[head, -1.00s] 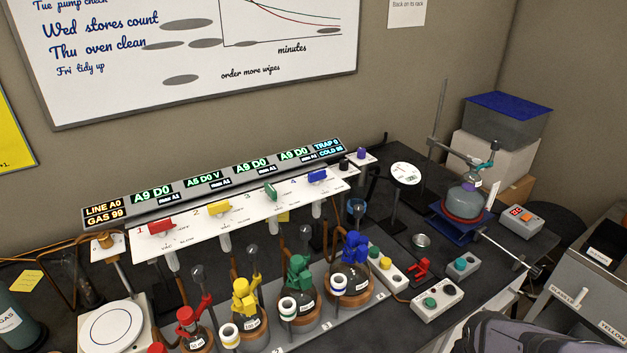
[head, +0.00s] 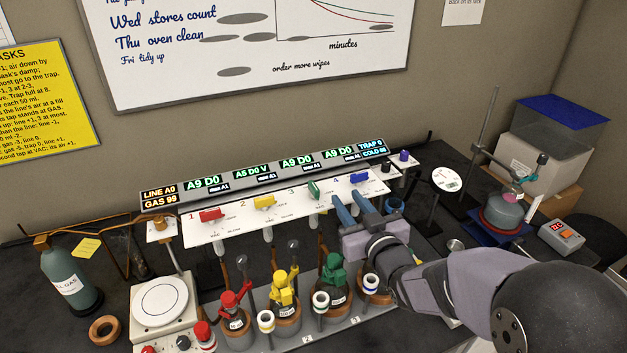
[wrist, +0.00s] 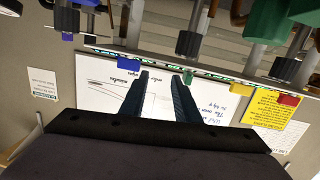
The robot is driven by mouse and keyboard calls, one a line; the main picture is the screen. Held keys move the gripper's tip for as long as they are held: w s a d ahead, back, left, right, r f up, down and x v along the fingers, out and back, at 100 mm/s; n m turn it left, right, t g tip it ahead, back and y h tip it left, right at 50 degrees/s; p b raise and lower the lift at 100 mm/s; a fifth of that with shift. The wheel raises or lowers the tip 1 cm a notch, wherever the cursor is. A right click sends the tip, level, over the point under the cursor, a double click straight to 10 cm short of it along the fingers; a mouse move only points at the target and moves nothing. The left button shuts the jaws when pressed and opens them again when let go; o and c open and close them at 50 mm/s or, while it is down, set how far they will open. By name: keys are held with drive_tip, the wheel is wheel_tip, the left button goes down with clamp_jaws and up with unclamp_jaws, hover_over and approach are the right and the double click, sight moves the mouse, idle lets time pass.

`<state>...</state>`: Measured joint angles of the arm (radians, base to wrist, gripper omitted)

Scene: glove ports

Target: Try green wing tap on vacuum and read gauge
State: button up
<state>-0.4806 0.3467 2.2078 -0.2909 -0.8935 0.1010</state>
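The green wing tap (head: 314,190) is third from the left on the white panel (head: 230,226). Its wing looks steeper than the red, yellow and blue ones. It also shows in the wrist view (wrist: 188,76), close to the right fingertip. My gripper (head: 348,195) is open and empty, in front of the panel between the green and blue taps. In the wrist view its fingers (wrist: 160,75) stand apart with nothing between them. The round white gauge (head: 447,179) stands right of the panel; its reading is too small to tell. The display strip (head: 265,173) shows LINE A0, GAS 99.
The red tap (head: 210,214), yellow tap (head: 264,202) and blue tap (head: 360,178) flank the green one. Below stand flasks with red, yellow and green tops (head: 334,273). My arm hides part of the bench right of them. A hotplate (head: 160,300) stands at left.

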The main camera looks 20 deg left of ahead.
sight(318, 191)
drive_tip(key=s+a, duration=0.1)
drive_tip(key=s+a+y, duration=0.1)
drive_tip(key=a+y, duration=0.1)
drive_tip(key=a, duration=0.1)
drive_tip(key=shift+s+r, duration=0.25)
drive_tip(key=shift+s, duration=0.15)
drive_tip(key=shift+s+a+f, duration=0.1)
drive_tip(key=shift+s+a, duration=0.05)
drive_tip(key=shift+a, duration=0.05)
drive_tip(key=shift+p+x, duration=1.65)
drive_tip(key=shift+x, duration=0.9)
drive_tip(key=shift+p+x, duration=0.45)
drive_tip(key=shift+x, duration=0.65)
drive_tip(key=shift+d, duration=0.1)
drive_tip(key=shift+c, duration=0.6)
clamp_jaws()
